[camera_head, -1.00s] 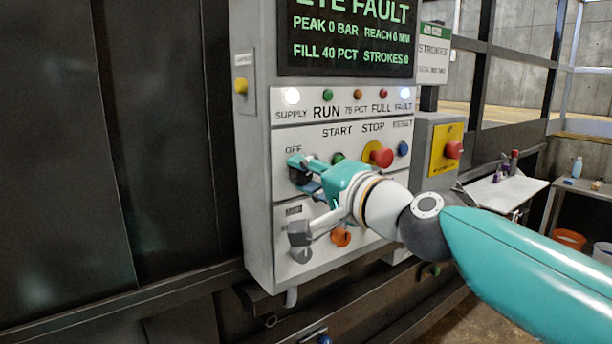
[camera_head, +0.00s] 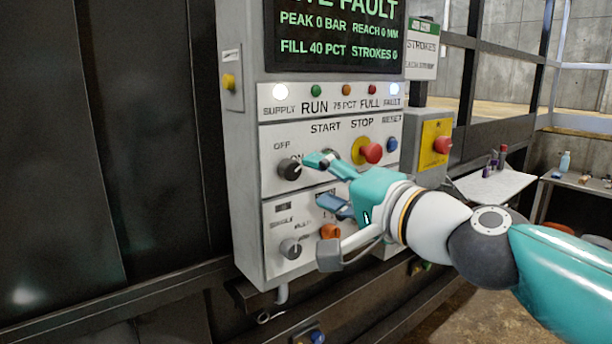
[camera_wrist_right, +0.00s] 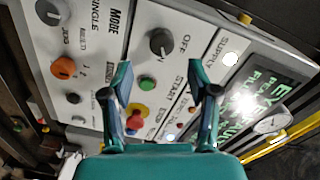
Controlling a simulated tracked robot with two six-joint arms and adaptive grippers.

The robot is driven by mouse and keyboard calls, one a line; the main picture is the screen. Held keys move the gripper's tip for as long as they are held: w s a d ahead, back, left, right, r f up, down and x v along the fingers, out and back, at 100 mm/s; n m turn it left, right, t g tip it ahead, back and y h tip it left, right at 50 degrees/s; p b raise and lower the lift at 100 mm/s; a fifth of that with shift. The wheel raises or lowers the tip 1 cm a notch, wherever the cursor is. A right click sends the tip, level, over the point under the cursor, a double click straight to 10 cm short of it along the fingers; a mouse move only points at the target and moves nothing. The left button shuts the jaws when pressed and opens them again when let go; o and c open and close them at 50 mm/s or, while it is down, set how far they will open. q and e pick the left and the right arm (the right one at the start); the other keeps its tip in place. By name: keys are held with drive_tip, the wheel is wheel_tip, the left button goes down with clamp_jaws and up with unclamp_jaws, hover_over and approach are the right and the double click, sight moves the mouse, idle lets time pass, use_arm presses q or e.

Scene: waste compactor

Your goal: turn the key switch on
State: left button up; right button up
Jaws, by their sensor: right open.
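A black rotary knob (camera_head: 290,168) beside the word OFF sits at the left of the panel's upper plate; it looks like the key switch. It also shows in the right wrist view (camera_wrist_right: 161,42), beyond the fingers. Its exact turned position is hard to read. My right gripper (camera_head: 322,208) is open and empty, in front of the panel, right of and below this knob. In the right wrist view the gripper (camera_wrist_right: 167,88) has its fingers spread, with the knob apart from them and slightly left of centre. My left gripper is not in view.
The control panel (camera_head: 242,215) also carries a mode knob (camera_head: 290,248), an orange knob (camera_head: 330,231), a red stop button (camera_head: 372,153) and a blue reset button (camera_head: 392,144). A red button on a yellow plate (camera_head: 436,160) stands to the right. Dark metal wall (camera_head: 110,130) fills the left.

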drive_tip(key=v, duration=0.5)
